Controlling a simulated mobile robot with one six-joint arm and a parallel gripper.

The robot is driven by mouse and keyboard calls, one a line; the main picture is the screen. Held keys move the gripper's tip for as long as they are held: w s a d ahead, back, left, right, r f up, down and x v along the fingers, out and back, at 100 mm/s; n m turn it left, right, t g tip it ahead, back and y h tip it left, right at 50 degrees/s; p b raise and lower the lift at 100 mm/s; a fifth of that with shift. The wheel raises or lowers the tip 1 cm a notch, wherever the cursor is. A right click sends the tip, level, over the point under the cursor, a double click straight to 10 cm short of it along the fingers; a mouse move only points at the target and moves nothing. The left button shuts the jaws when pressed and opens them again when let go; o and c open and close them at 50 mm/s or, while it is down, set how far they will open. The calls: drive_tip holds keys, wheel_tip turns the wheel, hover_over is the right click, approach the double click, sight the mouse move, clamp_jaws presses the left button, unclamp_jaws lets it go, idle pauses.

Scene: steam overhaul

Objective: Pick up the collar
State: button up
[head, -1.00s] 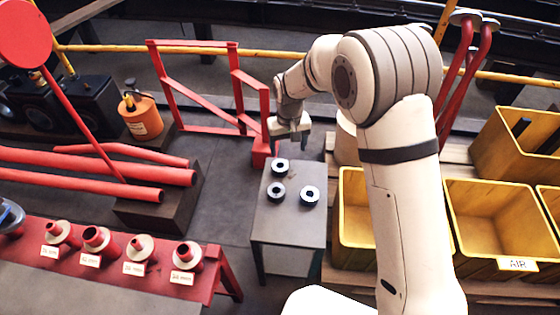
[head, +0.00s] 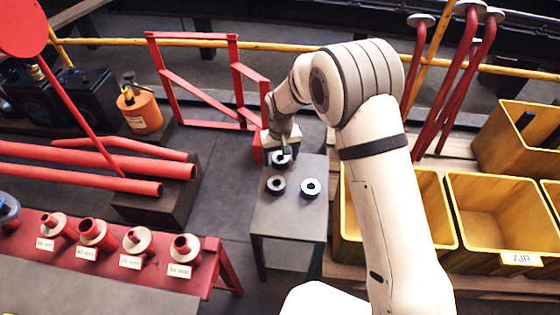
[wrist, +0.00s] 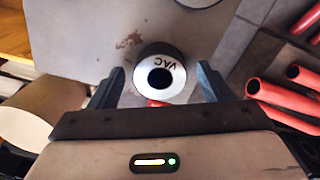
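Three dark collars with pale ring faces lie on a small grey table (head: 290,222): a back one (head: 281,165), a front left one (head: 276,185) and a front right one (head: 311,188). My gripper (head: 281,151) is at the back collar and partly hides it. In the wrist view my gripper (wrist: 161,78) is open, with one finger on each side of a collar (wrist: 174,72) marked "VAC". Gaps show between the collar and both fingers. Part of another collar (wrist: 195,2) shows at the top edge.
Yellow bins (head: 500,215) stand right of the table, one marked "AIR". Red pipes (head: 110,172) lie to the left. A red bench (head: 125,262) with several labelled flanged fittings is at front left. A red frame (head: 205,95) stands behind.

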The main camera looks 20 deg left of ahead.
drive_tip(key=c, duration=1.4)
drive_tip(key=shift+r, duration=0.1)
